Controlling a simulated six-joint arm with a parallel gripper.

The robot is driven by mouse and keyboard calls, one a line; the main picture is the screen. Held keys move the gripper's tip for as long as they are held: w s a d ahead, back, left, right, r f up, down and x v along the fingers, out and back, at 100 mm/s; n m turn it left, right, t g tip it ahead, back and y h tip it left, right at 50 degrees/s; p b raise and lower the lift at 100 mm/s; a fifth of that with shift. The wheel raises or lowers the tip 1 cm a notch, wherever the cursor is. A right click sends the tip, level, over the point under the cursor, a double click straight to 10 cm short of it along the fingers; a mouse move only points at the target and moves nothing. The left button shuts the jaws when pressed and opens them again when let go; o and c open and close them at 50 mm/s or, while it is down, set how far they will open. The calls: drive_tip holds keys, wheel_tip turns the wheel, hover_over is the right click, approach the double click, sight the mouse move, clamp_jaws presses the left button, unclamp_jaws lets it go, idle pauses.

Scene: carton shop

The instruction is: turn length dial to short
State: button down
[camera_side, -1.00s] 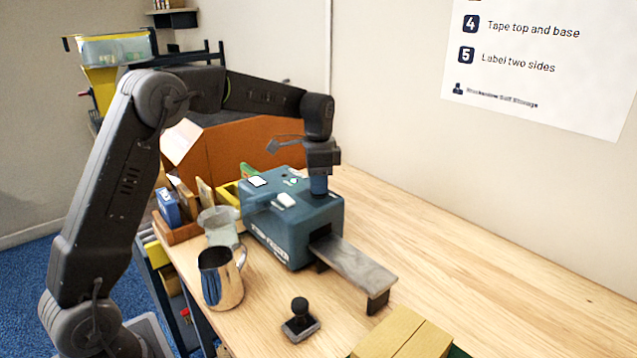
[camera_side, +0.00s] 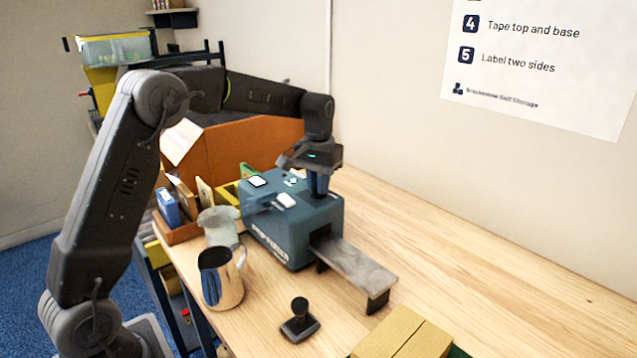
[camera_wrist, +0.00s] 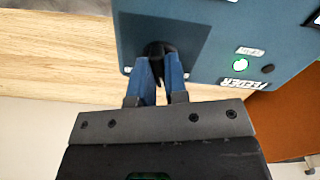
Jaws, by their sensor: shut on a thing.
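The blue tape feeder (camera_side: 280,232) stands on the wooden bench, with white pads and a small green light on its top. My gripper (camera_side: 318,190) points straight down at the top of the feeder's right end. In the wrist view my gripper's blue fingers (camera_wrist: 160,62) are shut on a dark round knob, the length dial (camera_wrist: 158,47). Much of the dial is covered by the fingers, and its pointer and scale cannot be read. In the side view the fingers hide it. The lit green light (camera_wrist: 240,64) shows beside a white label on the feeder.
A grey outfeed plate (camera_side: 353,268) sticks out from the feeder's front. A cardboard box (camera_side: 250,148) is behind. The bench to the right is clear.

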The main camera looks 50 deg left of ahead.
drive_tip(key=n, duration=0.5)
drive_tip(key=shift+r, duration=0.1)
idle(0.7)
drive_tip(key=c, duration=1.1)
unclamp_jaws()
drive_tip(key=shift+c, duration=0.2)
wheel_tip(320, 180, up, 14)
